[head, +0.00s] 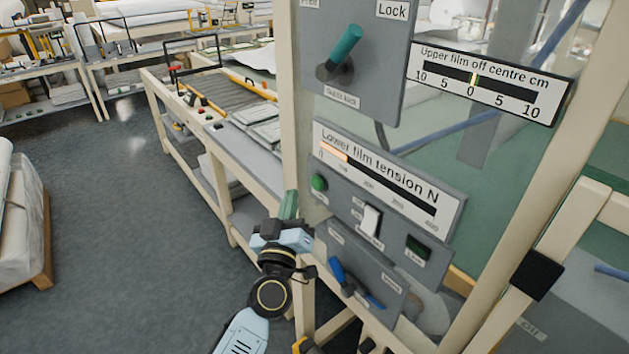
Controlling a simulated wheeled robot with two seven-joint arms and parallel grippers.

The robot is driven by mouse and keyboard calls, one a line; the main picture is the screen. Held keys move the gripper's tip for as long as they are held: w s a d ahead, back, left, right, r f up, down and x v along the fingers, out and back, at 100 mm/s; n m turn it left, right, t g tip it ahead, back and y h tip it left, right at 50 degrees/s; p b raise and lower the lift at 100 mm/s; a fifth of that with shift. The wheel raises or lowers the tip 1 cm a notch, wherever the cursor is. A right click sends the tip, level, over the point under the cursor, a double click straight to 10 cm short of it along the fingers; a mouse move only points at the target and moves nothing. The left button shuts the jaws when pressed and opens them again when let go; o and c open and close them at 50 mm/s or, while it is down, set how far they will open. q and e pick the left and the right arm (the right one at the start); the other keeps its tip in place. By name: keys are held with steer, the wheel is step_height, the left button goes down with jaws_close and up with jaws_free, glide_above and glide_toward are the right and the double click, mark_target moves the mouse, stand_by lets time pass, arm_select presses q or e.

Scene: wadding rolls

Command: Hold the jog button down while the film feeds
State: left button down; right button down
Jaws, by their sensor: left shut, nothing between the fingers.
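A control panel (448,232) headed "Lower film tension N" is fixed to the cream frame. It has a round green button (319,182) at its left, a white rocker switch (370,219) in the middle and a dark green square button or lamp (418,247) at the right. Their small labels are too blurred to tell which is the jog button. The tension bar is lit orange only at its low end. My left gripper (290,203) is shut and empty, pointing up, just left of and below the round green button, with no clear contact.
Above is a panel with a green-handled lever (343,50), beside the "Upper film off centre cm" gauge (486,83), marked near 0. Below is a panel with a blue lever (340,275). Cream uprights border the panels. A long bench (235,150) stands behind; grey floor (125,230) is clear at left.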

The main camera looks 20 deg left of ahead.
arm_select(q)
steer(key=shift+s+a, duration=0.55)
steer(key=shift+s, duration=0.3)
steer(key=s+d+f+m+g+h+b, duration=0.25)
steer(key=s+f, duration=0.25)
steer(key=f, duration=1.1)
steer(key=s+d+f+m+g+h+b, duration=0.1)
steer(key=s+f+m+g+h+b, duration=0.2)
steer(key=f, duration=1.3)
steer(key=s+d+f+m+g+h+b, duration=0.1)
steer(key=s+d+f+m+g+b, duration=0.3)
steer(key=f, duration=1.2)
steer(key=s+a+f+g+b, duration=0.2)
steer(key=s+f, duration=0.5)
steer(key=s, duration=0.4)
steer(key=s+a+f+g+y+b, duration=0.1)
steer(key=s+a+f+g, duration=0.2)
steer(key=s+f+g, duration=0.2)
steer(key=s+a+f+g+b, duration=0.2)
steer(key=s+f, duration=0.8)
steer(key=s, duration=0.8)
steer(key=shift+a+f+m+g+y+b, duration=0.25)
steer(key=shift+f+m+g+y+b, duration=0.15)
steer(key=shift+g, duration=0.25)
